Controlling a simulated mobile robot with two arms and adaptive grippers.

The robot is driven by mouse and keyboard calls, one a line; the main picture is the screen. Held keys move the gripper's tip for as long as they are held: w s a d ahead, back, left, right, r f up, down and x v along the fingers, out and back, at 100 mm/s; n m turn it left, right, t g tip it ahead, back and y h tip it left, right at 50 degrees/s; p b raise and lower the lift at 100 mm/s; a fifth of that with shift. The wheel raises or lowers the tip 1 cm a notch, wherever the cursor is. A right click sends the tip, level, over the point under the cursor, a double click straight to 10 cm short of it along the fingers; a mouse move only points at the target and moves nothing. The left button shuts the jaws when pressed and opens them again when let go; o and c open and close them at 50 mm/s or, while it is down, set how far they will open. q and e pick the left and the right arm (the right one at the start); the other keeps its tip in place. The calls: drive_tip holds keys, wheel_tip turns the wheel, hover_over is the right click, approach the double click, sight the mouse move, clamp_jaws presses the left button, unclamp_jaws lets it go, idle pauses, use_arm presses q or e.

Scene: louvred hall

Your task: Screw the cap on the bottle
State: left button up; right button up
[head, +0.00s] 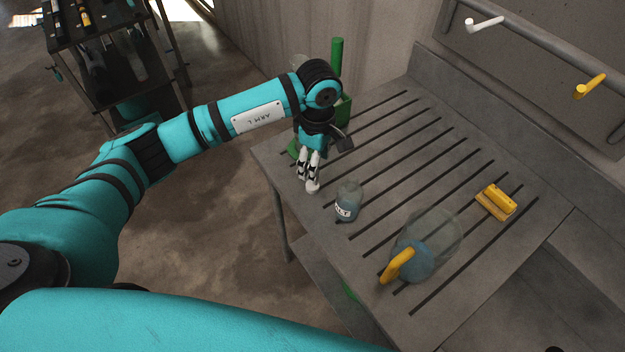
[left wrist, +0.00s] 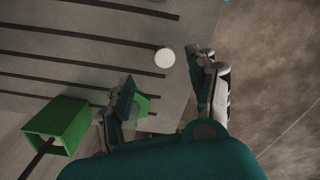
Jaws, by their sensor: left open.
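The bottle (head: 347,203) is a small translucent blue-grey one with a white label, standing upright on the slatted table. A white round disc that looks like the cap (left wrist: 165,58) shows in the left wrist view, ahead of the fingertips near the table edge. My left gripper (head: 310,186) points down at the table's near left edge, left of the bottle and apart from it. In the left wrist view its fingers (left wrist: 165,85) are spread with nothing between them. In the head view the fingers make the cap hard to single out. My right gripper is not in view.
A clear jug with a yellow handle (head: 399,265) stands right of the bottle. A yellow brush-like block (head: 496,202) lies further right. A green box (left wrist: 60,128) stands behind the left gripper. Pegs are on the back panel. The slatted table (head: 425,150) is clear in its middle.

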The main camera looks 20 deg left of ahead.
sight(313, 186)
use_arm(q)
drive_tip(key=shift+f, duration=1.35)
drive_tip(key=shift+p, duration=0.3)
drive_tip(key=f+p, duration=0.2)
drive_tip(key=f, duration=0.2)
drive_tip(key=shift+s+a+f+p, duration=0.1)
drive_tip(key=shift+s+a+p, duration=0.2)
drive_tip(key=shift+p, duration=0.1)
drive_tip(key=shift+f, duration=0.45)
drive_tip(key=c, duration=0.8)
